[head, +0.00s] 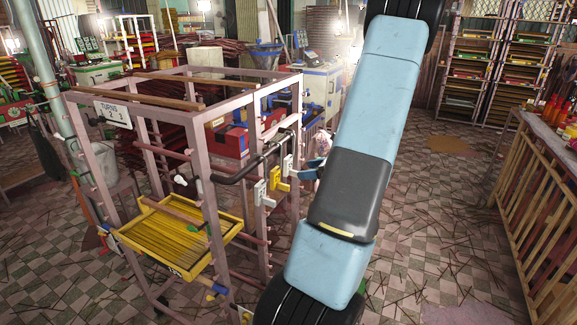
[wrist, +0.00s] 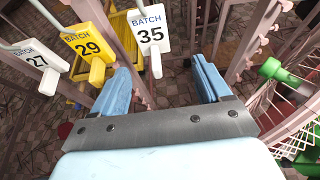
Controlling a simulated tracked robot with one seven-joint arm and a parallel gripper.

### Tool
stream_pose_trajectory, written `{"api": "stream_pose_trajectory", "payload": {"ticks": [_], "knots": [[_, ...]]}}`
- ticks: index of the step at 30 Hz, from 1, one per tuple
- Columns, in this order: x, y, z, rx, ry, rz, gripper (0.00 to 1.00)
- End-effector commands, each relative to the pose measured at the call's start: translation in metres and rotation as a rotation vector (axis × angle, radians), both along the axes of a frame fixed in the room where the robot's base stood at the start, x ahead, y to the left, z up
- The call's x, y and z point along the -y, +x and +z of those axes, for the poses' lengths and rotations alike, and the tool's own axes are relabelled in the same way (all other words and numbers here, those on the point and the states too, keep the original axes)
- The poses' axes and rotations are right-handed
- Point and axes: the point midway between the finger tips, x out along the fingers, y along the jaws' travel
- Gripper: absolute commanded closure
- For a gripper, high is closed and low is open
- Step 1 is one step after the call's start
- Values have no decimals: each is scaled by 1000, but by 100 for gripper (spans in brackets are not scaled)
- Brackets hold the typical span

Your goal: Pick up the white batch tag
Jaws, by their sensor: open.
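Two white batch tags show in the wrist view: one marked 35 (wrist: 149,30) at top centre and one marked 27 (wrist: 35,62) at the left edge. A yellow tag marked 29 (wrist: 84,42) hangs between them. In the head view the three tags hang in a row on the rack's right side: a white tag (head: 260,192), the yellow tag (head: 275,179) and another white tag (head: 287,166). My gripper (wrist: 162,74) is open and empty, its blue fingers spread below the 35 tag. In the head view my gripper (head: 303,173) is just right of the tags, partly hidden by my arm.
A pinkish metal rack (head: 207,170) holds a yellow slatted tray (head: 178,237) and carries a dark curved bar (head: 236,178) near the tags. In the wrist view a white wire basket (wrist: 298,128) and a green part (wrist: 272,70) lie right of my gripper.

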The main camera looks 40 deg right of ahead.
Motion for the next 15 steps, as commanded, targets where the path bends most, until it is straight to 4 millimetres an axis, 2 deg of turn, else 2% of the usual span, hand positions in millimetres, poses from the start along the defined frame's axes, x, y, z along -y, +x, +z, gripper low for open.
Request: {"api": "stream_pose_trajectory", "payload": {"ticks": [9, 15], "knots": [[-19, 26, -14, 0, 1, 3, 23], [-24, 40, -20, 0, 0, 1, 23]]}}
